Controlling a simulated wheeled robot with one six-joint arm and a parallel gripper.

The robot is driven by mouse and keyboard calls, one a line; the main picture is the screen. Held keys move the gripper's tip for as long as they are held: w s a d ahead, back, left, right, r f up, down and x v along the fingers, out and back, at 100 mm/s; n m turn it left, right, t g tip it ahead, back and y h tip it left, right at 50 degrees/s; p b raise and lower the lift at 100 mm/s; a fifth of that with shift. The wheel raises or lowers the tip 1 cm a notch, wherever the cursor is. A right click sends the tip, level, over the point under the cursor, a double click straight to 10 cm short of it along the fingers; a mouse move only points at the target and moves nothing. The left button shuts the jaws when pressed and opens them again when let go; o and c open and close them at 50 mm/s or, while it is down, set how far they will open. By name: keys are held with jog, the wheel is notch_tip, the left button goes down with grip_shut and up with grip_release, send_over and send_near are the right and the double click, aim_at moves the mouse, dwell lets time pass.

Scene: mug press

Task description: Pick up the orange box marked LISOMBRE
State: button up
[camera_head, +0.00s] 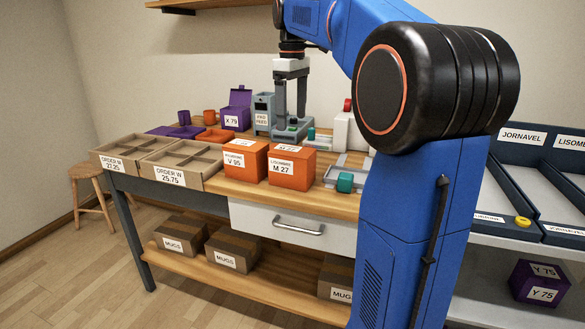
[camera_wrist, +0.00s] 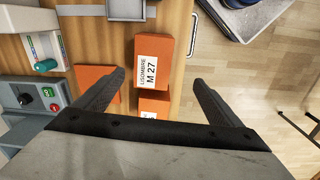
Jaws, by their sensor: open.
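The orange box marked LISOMBRE M 27 (camera_head: 292,168) stands upright near the front edge of the wooden table. Its white label faces front. In the wrist view the same box (camera_wrist: 150,47) appears in line with the gap between my fingers. My gripper (camera_head: 291,112) is open and empty, fingers pointing down, above the table and behind the box in the head view. In the wrist view its two fingers (camera_wrist: 158,79) are spread wide, and neither is seen touching the box.
Another orange box marked V 95 (camera_head: 245,160) stands close on the left of the LISOMBRE box. Cardboard order trays (camera_head: 196,182) lie further left. A grey pad press (camera_head: 264,112) stands behind. A small grey tray with a teal piece (camera_head: 345,182) is at right.

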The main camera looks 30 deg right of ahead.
aim_at(293, 164)
jog(key=f, duration=0.5)
jog(key=w+f, duration=0.1)
jog(key=f, duration=0.5)
jog(key=d+f, duration=0.1)
jog(key=f, duration=0.4)
jog(key=shift+w+f, duration=0.35)
jog(key=shift+d, duration=0.1)
jog(key=c, duration=1.4)
